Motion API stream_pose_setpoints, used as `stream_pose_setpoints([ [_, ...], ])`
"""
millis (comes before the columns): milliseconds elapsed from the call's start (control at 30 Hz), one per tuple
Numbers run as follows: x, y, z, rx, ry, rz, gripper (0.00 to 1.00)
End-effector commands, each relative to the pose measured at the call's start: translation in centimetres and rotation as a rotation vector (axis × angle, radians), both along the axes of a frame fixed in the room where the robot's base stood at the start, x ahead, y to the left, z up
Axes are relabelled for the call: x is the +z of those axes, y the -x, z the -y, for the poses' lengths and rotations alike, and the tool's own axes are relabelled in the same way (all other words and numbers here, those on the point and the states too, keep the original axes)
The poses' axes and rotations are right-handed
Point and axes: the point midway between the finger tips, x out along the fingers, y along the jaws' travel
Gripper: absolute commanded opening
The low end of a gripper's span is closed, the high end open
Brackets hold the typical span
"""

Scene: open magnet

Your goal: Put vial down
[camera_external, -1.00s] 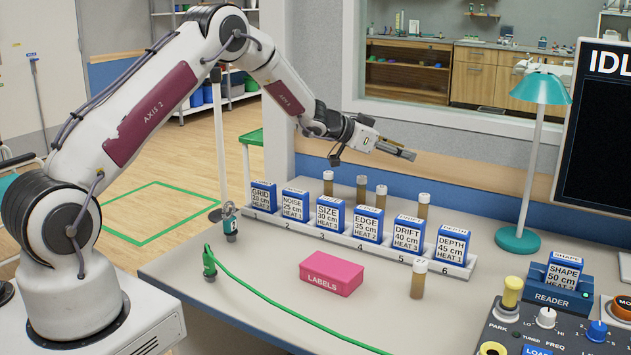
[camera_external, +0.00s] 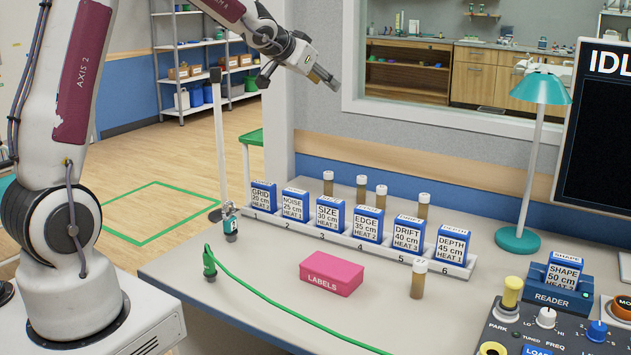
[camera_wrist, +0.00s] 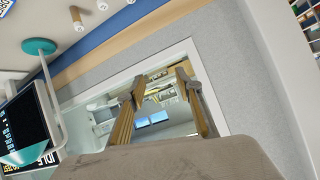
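My gripper (camera_external: 326,78) is raised well above the table, in front of the wall left of the window. In the wrist view my gripper (camera_wrist: 160,85) has its two fingers apart, with nothing between them. A vial (camera_external: 417,281) with brown contents and a pale cap marked 27 stands upright on the table, in front of the rack's right end. Several similar vials stand upright behind the rack, among them a left one (camera_external: 328,182) and a right one (camera_external: 423,204). The wrist view shows a vial (camera_wrist: 77,19) at its top left.
A white rack (camera_external: 458,271) holds several blue labelled boxes. A pink LABELS box (camera_external: 331,273) and a green cable (camera_external: 290,322) lie in front. A teal lamp (camera_external: 518,238), a reader (camera_external: 553,298) and a control panel stand right.

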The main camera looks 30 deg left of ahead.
Motion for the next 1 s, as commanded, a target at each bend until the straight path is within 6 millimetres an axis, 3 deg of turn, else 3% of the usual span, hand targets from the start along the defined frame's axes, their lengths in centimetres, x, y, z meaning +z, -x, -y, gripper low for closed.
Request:
stream_pose_setpoints([
  [200, 2.1, 5.3, -2.7, 0.083, -0.009, -0.048, 0.35],
  [500, 3.4, 13.2, -5.4, 0.173, -0.005, -0.134, 0.35],
  [1000, 2.1, 27.7, -7.1, 0.258, 0.039, -0.308, 0.35],
])
